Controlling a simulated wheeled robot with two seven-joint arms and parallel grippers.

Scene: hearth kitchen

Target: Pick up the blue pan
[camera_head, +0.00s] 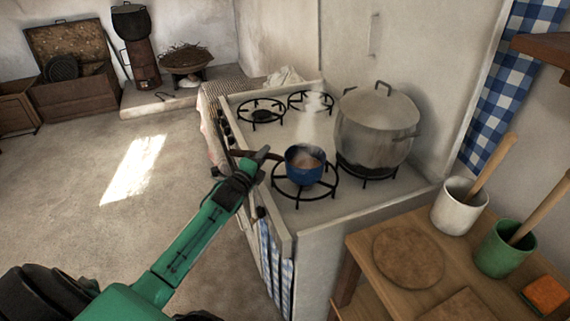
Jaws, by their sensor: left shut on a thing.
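The small blue pan (304,172) is upright at the front-right burner of the stove, with pale steam rising from it. I cannot tell whether it touches the burner's black ring. Its dark handle (243,154) points left, over the stove's front edge. My left gripper (262,157) comes in from the lower left and is shut on the handle. The fingers hide part of the handle. My right gripper is not in view.
A large lidded pot (375,128) stands close behind the pan on the right. Two other burners (261,111) at the back are empty. A wooden table (365,262) with a white crock (459,207) and a green crock (503,250) stands at the lower right. The floor at left is clear.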

